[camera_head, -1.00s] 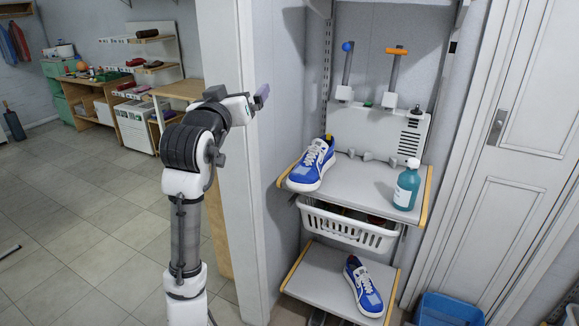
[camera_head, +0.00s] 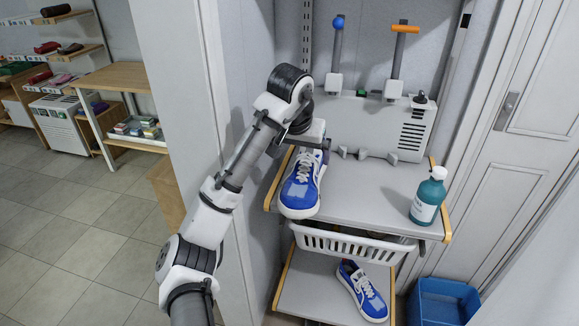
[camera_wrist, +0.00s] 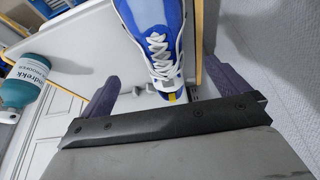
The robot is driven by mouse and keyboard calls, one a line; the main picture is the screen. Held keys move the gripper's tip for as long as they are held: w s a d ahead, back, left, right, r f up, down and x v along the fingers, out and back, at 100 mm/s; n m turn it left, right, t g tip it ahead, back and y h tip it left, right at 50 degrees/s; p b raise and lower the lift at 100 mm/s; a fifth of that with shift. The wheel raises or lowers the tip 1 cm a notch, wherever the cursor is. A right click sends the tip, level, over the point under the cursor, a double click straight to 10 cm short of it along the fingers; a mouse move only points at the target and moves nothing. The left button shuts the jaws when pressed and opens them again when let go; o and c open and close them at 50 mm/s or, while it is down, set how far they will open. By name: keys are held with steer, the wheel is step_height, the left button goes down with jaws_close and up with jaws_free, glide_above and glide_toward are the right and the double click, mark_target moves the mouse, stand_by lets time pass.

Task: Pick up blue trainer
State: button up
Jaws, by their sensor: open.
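One blue trainer (camera_head: 301,184) with white laces and sole stands on the upper shelf at its left side, toe toward the front. It also shows in the wrist view (camera_wrist: 152,32), heel end nearest my gripper. A second blue trainer (camera_head: 362,291) lies on the lower shelf. My gripper (camera_wrist: 157,82) is open over the heel end of the upper trainer, with one purple finger on each side of the shoe in the wrist view. The heel is partly hidden by my gripper in the head view, and I cannot tell whether the fingers touch it.
A teal bottle (camera_head: 428,196) stands on the upper shelf (camera_head: 360,197) at the right. A white basket (camera_head: 350,243) hangs below it. A wall panel with levers (camera_head: 380,120) is behind. A grey wall (camera_head: 245,100) is close at left. A blue bin (camera_head: 443,302) is on the floor.

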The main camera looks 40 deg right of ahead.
mark_target(306, 177)
steer(key=shift+w, duration=0.35)
steer(key=shift+w+d+f, duration=0.1)
steer(key=shift+w+f, duration=0.05)
steer(key=shift+f, duration=0.1)
steer(key=x, duration=0.4)
steer(key=b+x, duration=0.1)
steer(key=x, duration=0.2)
steer(key=shift+d+f, duration=0.15)
steer(key=shift+f, duration=0.2)
steer(key=shift+d+p+x, duration=0.15)
steer(key=shift+p+x, duration=0.25)
steer(key=shift+x, duration=0.95)
steer(key=shift+d+p+x, duration=0.1)
steer(key=shift+p+x, duration=0.25)
steer(key=shift+x, duration=1)
steer(key=shift+r, duration=0.1)
steer(key=c, duration=0.9)
